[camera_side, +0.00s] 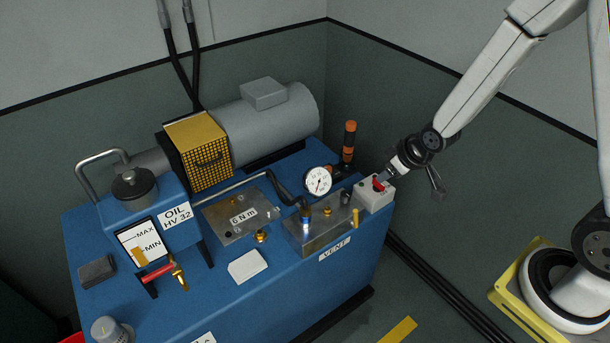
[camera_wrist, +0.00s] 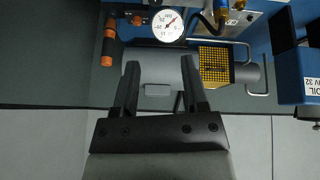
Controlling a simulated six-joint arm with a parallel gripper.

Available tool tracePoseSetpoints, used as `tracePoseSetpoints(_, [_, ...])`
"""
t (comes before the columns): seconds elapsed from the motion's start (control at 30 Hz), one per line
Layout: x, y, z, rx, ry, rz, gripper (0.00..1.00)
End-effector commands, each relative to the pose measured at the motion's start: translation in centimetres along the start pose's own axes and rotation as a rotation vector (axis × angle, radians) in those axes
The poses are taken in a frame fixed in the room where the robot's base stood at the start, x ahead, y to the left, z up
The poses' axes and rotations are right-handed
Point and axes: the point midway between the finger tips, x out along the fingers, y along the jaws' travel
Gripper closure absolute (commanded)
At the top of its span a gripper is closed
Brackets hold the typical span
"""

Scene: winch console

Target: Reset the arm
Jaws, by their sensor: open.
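My gripper (camera_side: 387,175) is at the end of my white arm, which reaches in from the upper right. In the side view its tip is close to a red knob (camera_side: 378,185) on a light grey switch box (camera_side: 373,198) at the right end of the blue unit. That view does not show whether they touch. In the wrist view my gripper (camera_wrist: 159,66) has its two dark fingers spread wide, with nothing held between them. The grey motor (camera_wrist: 155,72) shows behind the gap.
The blue power unit (camera_side: 262,300) carries the motor (camera_side: 270,118), yellow mesh guard (camera_side: 204,150), pressure gauge (camera_side: 317,181), orange-banded handle (camera_side: 348,140), oil tank (camera_side: 140,208) and vent block (camera_side: 322,238). Dark walls stand behind. The air above the floor right of the unit is mostly free.

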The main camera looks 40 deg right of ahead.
Motion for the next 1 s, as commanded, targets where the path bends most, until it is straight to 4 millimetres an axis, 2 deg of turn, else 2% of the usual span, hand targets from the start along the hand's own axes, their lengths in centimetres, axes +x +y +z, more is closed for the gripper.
tracePoseSetpoints(0.03, [-1.2, -0.3, 0.0, 0.013, -0.019, -0.001, 0.43])
tracePoseSetpoints(0.3, [-6.5, -2.1, 2.1, 0.100, -0.160, -0.017, 0.43])
tracePoseSetpoints(0.5, [-9.5, -3.3, 3.9, 0.149, -0.243, -0.034, 0.43])
tracePoseSetpoints(0.7, [-10.7, -3.8, 4.7, 0.171, -0.281, -0.043, 0.43])
tracePoseSetpoints(1.0, [-10.8, -3.9, 4.8, 0.173, -0.285, -0.043, 0.43])
